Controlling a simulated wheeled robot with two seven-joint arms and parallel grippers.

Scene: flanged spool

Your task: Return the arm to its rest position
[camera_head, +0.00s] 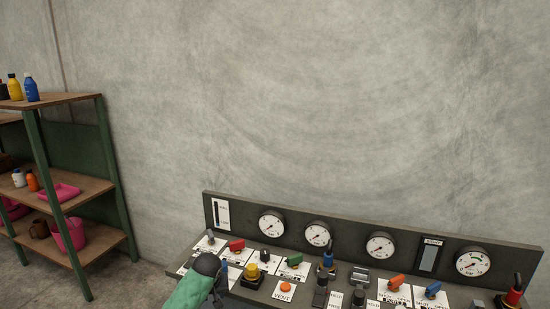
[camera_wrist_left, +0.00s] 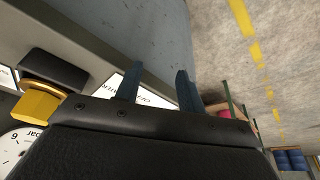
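My left arm, in a green sleeve, comes up from the bottom of the head view. Its dark left gripper (camera_head: 209,267) is over the left part of the control panel (camera_head: 345,239). In the left wrist view the gripper's two bluish fingers (camera_wrist_left: 157,88) stand apart with nothing held between them. A white label (camera_wrist_left: 133,82) on the panel shows behind the fingers. In the head view the fingertips are mostly hidden by the gripper body. My right gripper is not in view.
Close to the gripper are a red switch (camera_head: 237,245), a yellow knob (camera_head: 252,271) and a green switch (camera_head: 294,259). Several gauges line the panel's back, one being a round gauge (camera_head: 272,223). A shelf rack (camera_head: 78,185) stands at the left. Space above the panel is clear.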

